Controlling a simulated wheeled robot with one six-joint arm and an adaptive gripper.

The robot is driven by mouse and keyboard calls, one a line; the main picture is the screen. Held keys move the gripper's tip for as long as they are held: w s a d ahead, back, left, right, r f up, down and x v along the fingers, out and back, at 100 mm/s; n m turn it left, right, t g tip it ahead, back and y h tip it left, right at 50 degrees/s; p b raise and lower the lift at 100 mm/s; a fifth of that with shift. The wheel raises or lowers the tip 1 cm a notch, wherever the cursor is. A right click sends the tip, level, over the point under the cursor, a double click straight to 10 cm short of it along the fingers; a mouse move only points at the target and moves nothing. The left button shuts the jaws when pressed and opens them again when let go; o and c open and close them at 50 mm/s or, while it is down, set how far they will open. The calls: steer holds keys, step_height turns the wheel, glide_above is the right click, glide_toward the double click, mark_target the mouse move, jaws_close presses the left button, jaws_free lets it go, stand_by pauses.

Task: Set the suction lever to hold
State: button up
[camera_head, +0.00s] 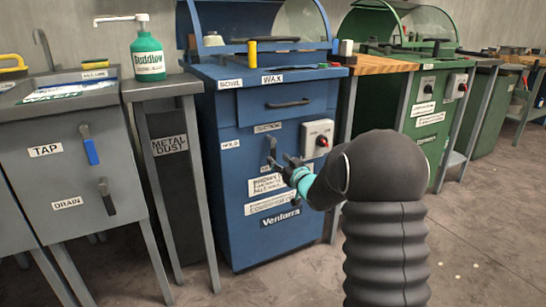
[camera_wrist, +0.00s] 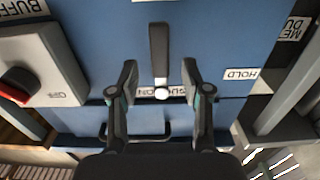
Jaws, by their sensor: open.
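The suction lever (camera_wrist: 158,55) is a dark flat handle on the front of the blue cabinet, with a pale round pivot. In the head view the lever (camera_head: 272,147) hangs down below the suction label, partly hidden near my gripper. My gripper (camera_head: 284,163) is in front of the panel by the lever. In the wrist view, which looks upside down, my gripper (camera_wrist: 159,70) is open, with one finger on each side of the lever and gaps on both sides. The hold label (camera_head: 230,144) is left of the lever; it also shows in the wrist view (camera_wrist: 241,74).
A grey box with a red switch (camera_head: 318,138) is right of the lever. A drawer handle (camera_head: 288,103) is above. A grey sink cabinet (camera_head: 70,165) with a blue-handled tap lever stands left, and a green machine (camera_head: 430,110) stands right. Open floor lies in front.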

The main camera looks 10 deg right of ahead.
mark_target(274, 156)
steer(key=shift+x, duration=2.35)
jaws_close()
